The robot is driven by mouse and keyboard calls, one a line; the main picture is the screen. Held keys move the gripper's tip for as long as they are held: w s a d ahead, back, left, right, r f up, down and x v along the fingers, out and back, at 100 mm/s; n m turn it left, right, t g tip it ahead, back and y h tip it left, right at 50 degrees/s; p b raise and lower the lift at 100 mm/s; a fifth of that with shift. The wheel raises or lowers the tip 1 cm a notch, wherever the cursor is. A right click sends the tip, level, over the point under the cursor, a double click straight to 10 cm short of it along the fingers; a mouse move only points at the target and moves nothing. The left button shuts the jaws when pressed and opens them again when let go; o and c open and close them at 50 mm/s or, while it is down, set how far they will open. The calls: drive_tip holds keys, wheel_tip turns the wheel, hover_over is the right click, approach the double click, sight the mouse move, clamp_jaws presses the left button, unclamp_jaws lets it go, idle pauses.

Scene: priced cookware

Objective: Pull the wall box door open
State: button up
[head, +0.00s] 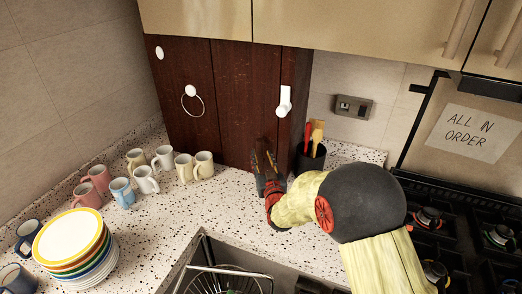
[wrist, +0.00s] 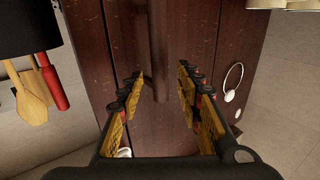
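The wall box (head: 188,115) is a dark red-brown wooden box under the cabinets. Its paneled front has visible seams and looks closed. In the wrist view, the front (wrist: 200,30) fills the middle, and a dark upright bar (wrist: 158,50), which looks like a handle, stands out from it. My gripper (head: 265,155) is low in front of the box's right part. In the wrist view my gripper (wrist: 158,85) is open, with its yellow-padded fingers on either side of the bar and gaps between. The head view does not show the bar clearly.
A black utensil holder (head: 310,158) stands close right of my gripper. A white hook (head: 284,101) and a ring (head: 191,103) hang on the box. Several mugs (head: 145,180) and a plate stack (head: 72,240) stand left. A sink (head: 215,252) lies in front; the stove (head: 470,215) is right.

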sight(260, 152)
drive_tip(key=shift+x, duration=2.3)
drive_tip(key=c, duration=0.4)
clamp_jaws()
